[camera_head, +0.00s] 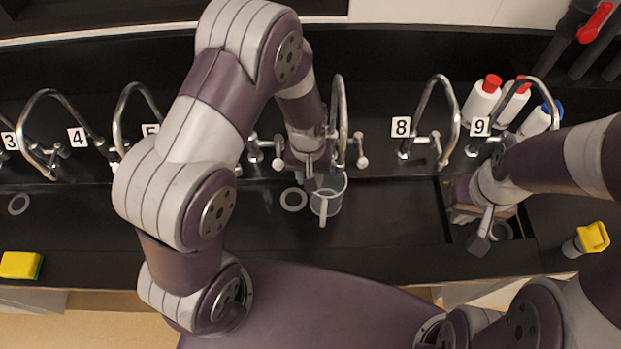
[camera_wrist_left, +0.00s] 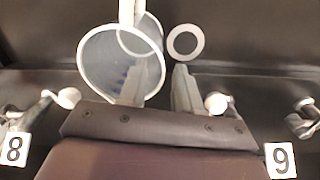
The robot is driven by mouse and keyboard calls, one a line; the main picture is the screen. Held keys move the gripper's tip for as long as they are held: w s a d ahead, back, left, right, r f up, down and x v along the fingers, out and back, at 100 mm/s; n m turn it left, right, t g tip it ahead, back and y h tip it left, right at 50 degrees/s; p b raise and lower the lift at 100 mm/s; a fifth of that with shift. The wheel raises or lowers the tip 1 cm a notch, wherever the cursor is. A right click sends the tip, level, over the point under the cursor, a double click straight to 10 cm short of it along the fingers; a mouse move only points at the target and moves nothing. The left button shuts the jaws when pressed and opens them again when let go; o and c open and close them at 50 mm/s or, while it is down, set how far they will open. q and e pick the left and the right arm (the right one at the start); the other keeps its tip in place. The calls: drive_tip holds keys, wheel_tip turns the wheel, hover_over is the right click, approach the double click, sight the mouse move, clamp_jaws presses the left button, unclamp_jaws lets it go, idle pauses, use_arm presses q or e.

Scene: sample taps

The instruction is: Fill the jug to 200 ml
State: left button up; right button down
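The clear jug (camera_head: 327,203) stands on the dark counter below a curved tap (camera_head: 341,100), with its pale handle toward me. In the left wrist view the jug (camera_wrist_left: 93,62) shows blue marks on its wall; I cannot read a water level. My left gripper (camera_head: 309,180) is at the jug's far left side. In the left wrist view its fingers (camera_wrist_left: 160,90) are apart, one overlapping the jug and one outside it; I cannot tell whether they touch it. My right gripper (camera_head: 484,232) is at the right, over a recess; its finger gap is unclear.
Numbered taps line the back, including 8 (camera_head: 400,127) and 9 (camera_head: 479,127). A flat pale ring (camera_head: 293,199) lies left of the jug. Several bottles (camera_head: 482,101) stand at the back right. A yellow sponge (camera_head: 20,265) and a yellow-topped object (camera_head: 593,237) lie near the sides.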

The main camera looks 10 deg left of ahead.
use_arm(q)
drive_tip(key=shift+f, duration=2.05)
drive_tip(key=shift+d, duration=0.1)
clamp_jaws()
drive_tip(key=shift+s, duration=0.1)
